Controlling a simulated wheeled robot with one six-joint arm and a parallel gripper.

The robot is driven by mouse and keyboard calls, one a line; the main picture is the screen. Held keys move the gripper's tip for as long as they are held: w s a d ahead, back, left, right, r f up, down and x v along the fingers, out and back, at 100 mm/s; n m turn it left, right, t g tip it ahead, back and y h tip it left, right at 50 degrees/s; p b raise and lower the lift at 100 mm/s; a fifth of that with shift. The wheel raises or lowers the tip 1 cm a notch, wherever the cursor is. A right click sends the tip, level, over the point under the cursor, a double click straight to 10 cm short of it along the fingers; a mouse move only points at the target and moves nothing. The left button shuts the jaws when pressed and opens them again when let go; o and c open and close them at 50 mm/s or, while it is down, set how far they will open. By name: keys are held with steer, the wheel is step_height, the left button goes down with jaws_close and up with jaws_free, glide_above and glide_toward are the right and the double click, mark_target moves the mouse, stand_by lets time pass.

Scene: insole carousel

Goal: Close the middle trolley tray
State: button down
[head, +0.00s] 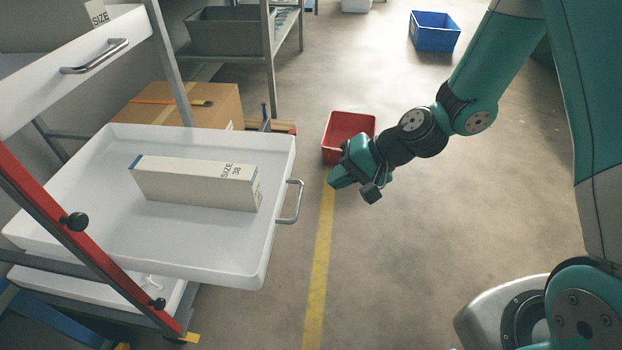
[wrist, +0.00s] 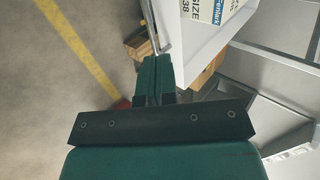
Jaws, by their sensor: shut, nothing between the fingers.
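The middle trolley tray (head: 200,246) is white and pulled out from the trolley toward the right in the head view. A long pale box marked SIZE 38 (head: 195,184) lies in it. The tray's metal handle (head: 291,201) is on its right front face. My gripper (head: 333,181) is shut and empty, to the right of the handle and apart from it in the head view. In the wrist view the closed fingers (wrist: 152,60) point up beside the tray's edge (wrist: 205,60) and handle (wrist: 158,25); whether they touch cannot be told.
An upper white tray (head: 50,75) with its own handle sits above, and a lower tray (head: 90,290) below. A red bin (head: 348,132) stands on the floor behind my gripper. A cardboard box (head: 185,105) is behind the tray.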

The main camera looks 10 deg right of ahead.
mark_target(279, 199)
steer(key=b+x, duration=0.1)
steer(key=x, duration=0.2)
steer(key=b+x, duration=0.1)
steer(key=x, duration=0.3)
steer(key=w+r+b+x, duration=0.1)
steer(key=x, duration=0.2)
steer(key=shift+a+f, duration=0.3)
steer(key=shift+a, duration=0.3)
steer(key=shift+w+a, duration=0.25)
steer(key=shift+a, duration=0.4)
